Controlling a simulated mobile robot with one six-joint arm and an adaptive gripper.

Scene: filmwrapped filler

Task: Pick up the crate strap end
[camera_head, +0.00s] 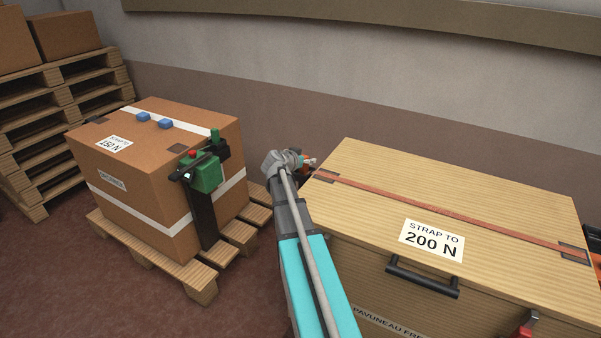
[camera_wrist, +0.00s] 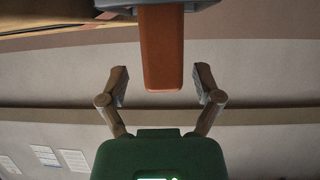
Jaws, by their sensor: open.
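The wooden crate (camera_head: 400,180) stands at the right in the head view, with an orange strap (camera_head: 450,212) running across its lid over dark corner pads. The strap end (camera_wrist: 162,50) hangs as a flat orange piece in the wrist view, below a grey part at the top edge. My gripper (camera_wrist: 160,82) is open, with one finger on each side of the strap end's tip and a visible gap on both sides. In the head view my arm reaches to the crate's left edge, and my wrist hides most of the gripper.
A strapped cardboard box (camera_head: 140,190) on a pallet (camera_head: 150,262) stands left of my arm, with a green tool (camera_head: 207,175) on its side. A black handle (camera_head: 422,278) sticks out from the crate's front. Stacked pallets (camera_head: 55,110) stand at the far left, and a wall closes the back.

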